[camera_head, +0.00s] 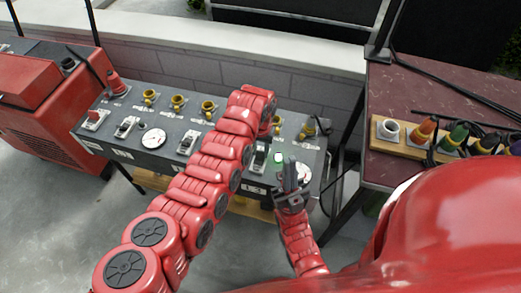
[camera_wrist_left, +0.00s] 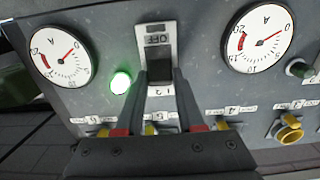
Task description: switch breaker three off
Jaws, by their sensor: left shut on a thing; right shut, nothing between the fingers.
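The breaker panel (camera_head: 165,170) is a long dark-grey box. Breaker three (camera_head: 258,158) is a white plate with a dark switch, beside a lit green lamp (camera_head: 278,158). In the left wrist view the breaker plate (camera_wrist_left: 155,32) shows an upside-down OFF label. My left gripper (camera_wrist_left: 160,72) is shut on the dark switch (camera_wrist_left: 160,68), one finger on each side. In the head view my left arm hides this gripper. Which way the switch is set is hard to tell. My right gripper (camera_head: 290,182) is shut and empty at the panel's front right.
White dials (camera_head: 153,138) and two other breakers (camera_head: 187,143) sit along the panel, with yellow sockets (camera_head: 178,101) behind. A red machine (camera_head: 45,110) stands left. A dark red table (camera_head: 430,90) with coloured connectors (camera_head: 458,134) stands right. A block wall runs behind.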

